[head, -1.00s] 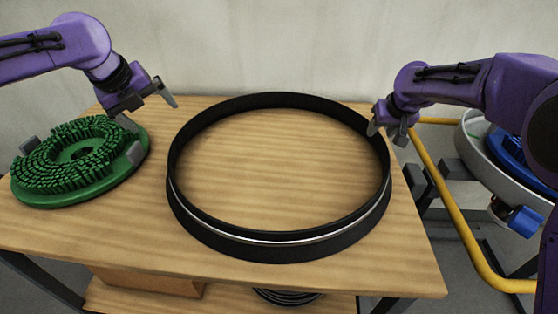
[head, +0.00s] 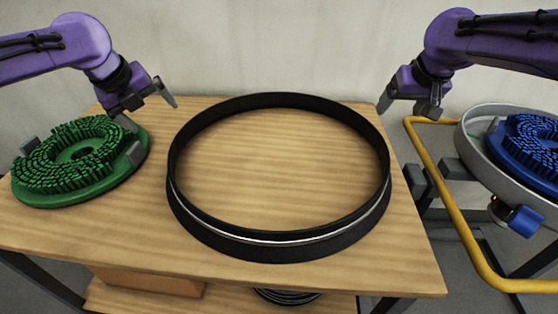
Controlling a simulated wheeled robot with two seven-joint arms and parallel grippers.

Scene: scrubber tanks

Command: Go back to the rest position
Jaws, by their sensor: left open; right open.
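My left gripper (head: 151,103) is open and empty, in the air above the back left of the table, just above and right of the green brush. My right gripper (head: 405,112) is open and empty, in the air near the table's back right corner, beside the black ring's right rim. A large black ring (head: 279,238) with a pale band lies flat on the wooden table (head: 270,175). Both grippers are apart from it.
A round green brush (head: 60,190) lies on the table's left end. A lower shelf (head: 220,300) shows below the table. The wall stands behind.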

